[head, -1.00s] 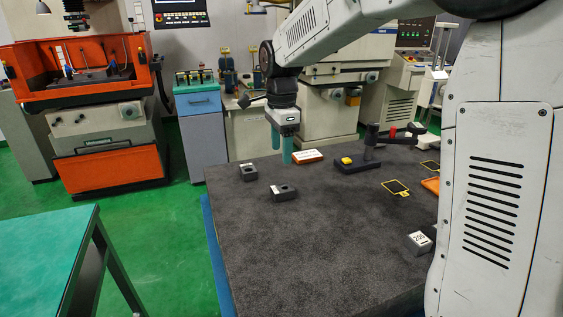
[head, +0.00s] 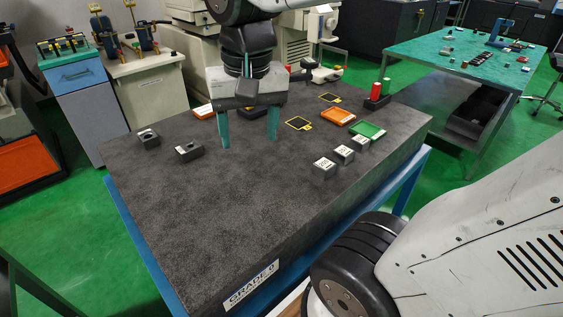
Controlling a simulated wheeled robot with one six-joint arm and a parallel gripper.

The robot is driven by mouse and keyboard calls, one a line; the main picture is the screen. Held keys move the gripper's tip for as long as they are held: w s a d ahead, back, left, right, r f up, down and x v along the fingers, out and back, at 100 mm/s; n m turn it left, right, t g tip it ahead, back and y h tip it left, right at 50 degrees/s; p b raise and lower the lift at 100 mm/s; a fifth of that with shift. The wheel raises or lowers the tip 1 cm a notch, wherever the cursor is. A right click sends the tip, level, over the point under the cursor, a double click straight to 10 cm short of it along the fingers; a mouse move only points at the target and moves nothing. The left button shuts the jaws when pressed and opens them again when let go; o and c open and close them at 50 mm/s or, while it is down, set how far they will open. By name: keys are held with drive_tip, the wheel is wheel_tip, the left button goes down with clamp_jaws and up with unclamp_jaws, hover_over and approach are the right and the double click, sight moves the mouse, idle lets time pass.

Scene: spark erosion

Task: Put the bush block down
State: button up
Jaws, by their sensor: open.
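Two small dark blocks, each with a round hole in the top and a white label, sit apart on the black granite table (head: 215,215) at its far left. One is the left block (head: 148,138), the other the right block (head: 188,151). I cannot read their labels, so I cannot tell which is the bush block. My gripper (head: 248,128) points down to the right of both blocks. Its two teal fingers are wide apart, with nothing between them.
To the right lie a yellow-framed pad (head: 299,124), an orange tray (head: 338,116), a green tray (head: 367,131) and numbered blocks (head: 324,167). The table's front is clear.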

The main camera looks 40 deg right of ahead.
drive_tip(key=s+f+n, duration=0.3)
drive_tip(key=s+n, duration=0.1)
drive_tip(key=s, duration=0.3)
drive_tip(key=shift+s+d+f+n, duration=0.15)
drive_tip(key=shift+s+d+n, duration=0.05)
drive_tip(key=shift+s+n, duration=0.15)
idle(0.6)
